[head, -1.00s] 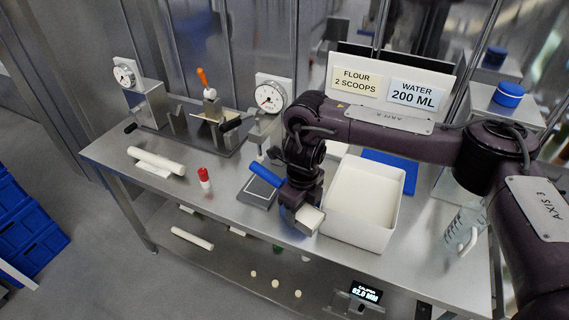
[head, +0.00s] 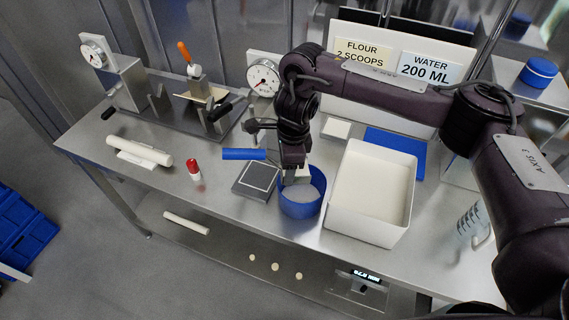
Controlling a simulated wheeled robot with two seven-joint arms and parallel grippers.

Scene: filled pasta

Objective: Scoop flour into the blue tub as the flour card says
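The flour card (head: 362,52) reads "FLOUR 2 SCOOPS". The open blue tub (head: 301,207) stands on the steel table, with pale material visible inside. My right gripper (head: 291,164) is above the tub and shut on the scoop. The scoop's blue handle (head: 244,154) sticks out to the left, and its small metal head (head: 298,175) is over the tub's opening. The gripper hides part of the scoop and the tub's back rim. The white flour bin (head: 375,190), filled with pale flour, stands right of the tub. My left gripper is not in view.
A grey square plate (head: 256,180) lies just left of the tub. A red-capped shaker (head: 193,169), a rolling pin (head: 139,151) and dial machines stand further left. A blue mat (head: 395,150) lies behind the bin. A clear jug (head: 470,222) stands at right.

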